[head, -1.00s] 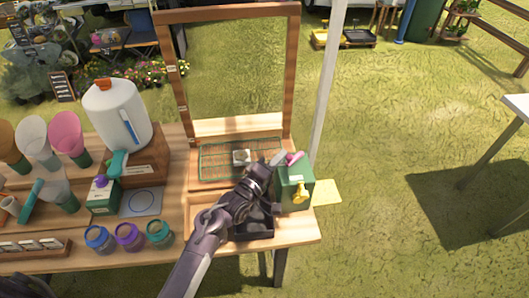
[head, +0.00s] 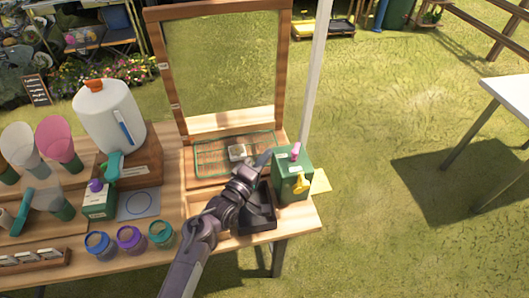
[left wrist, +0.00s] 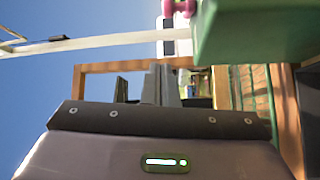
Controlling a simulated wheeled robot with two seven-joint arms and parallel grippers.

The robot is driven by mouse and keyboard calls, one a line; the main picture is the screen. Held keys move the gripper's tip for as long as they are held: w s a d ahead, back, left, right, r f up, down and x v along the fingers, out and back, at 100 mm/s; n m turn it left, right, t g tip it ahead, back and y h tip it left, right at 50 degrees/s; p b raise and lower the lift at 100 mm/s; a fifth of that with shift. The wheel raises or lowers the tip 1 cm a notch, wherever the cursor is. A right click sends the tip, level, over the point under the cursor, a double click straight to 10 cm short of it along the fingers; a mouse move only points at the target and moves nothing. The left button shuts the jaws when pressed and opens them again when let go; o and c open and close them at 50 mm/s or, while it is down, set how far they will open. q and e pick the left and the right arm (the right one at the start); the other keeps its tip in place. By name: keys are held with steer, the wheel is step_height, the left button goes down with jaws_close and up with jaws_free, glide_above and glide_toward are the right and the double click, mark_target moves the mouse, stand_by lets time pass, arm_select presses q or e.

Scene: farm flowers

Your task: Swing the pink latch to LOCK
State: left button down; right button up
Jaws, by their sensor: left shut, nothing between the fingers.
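The pink latch (head: 295,151) stands on the top of a green box (head: 292,178) at the right end of the table and looks nearly upright. A yellow tap-like part (head: 301,184) is on the box's front. My left gripper (head: 264,158) is shut and empty, just left of the box and apart from the latch. In the left wrist view, the gripper's fingers (left wrist: 160,85) point away, with the green box (left wrist: 255,30) at upper right and the pink latch (left wrist: 180,7) at the top edge. Any LOCK marking is too small to read. My right gripper is out of view.
A wooden frame (head: 280,70) rises behind a green grid (head: 210,160). A black tray (head: 262,222) lies under my left arm. A white pole (head: 316,80) stands behind the box. Several jars (head: 130,238) and a white tank (head: 108,118) are at left.

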arm_select(q)
steer(key=s+d+b, duration=0.2)
steer(key=s+d, duration=0.1)
steer(key=s, duration=0.4)
steer(key=shift+d+f, duration=0.25)
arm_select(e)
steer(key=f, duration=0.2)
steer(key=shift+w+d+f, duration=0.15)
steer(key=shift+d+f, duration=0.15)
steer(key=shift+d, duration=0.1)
arm_select(q)
steer(key=shift+s, duration=0.1)
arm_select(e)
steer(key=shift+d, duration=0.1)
